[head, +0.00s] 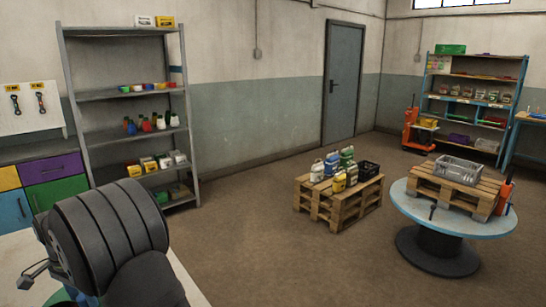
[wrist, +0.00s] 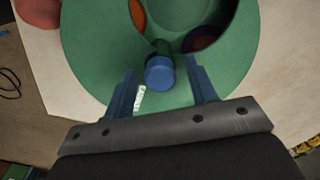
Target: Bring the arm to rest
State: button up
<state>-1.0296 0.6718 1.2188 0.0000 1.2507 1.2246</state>
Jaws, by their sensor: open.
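In the wrist view my gripper (wrist: 160,66) is open, with one blue finger on each side of a round blue knob or cap (wrist: 160,72). I see a gap between each finger and the cap, so nothing is gripped. The cap stands over a wide green round piece (wrist: 88,60) with a darker green hollow. Orange and dark reddish round parts show in the hollow. In the head view a dark, ribbed part of my arm fills the lower left, and my gripper does not show there.
A pale table top (wrist: 45,80) lies under the green piece. Further off stand a grey shelf (head: 125,92), a pallet stack (head: 340,205) with jugs and a black crate (head: 369,172), and a blue-topped spool table (head: 420,212) bearing a pallet and grey crate (head: 457,168). The floor between is clear.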

notch_tip(320, 180, up, 17)
notch_tip(320, 180, down, 17)
jog(key=shift+f, duration=0.1)
jog(key=n, duration=0.5)
jog(key=shift+n, duration=2)
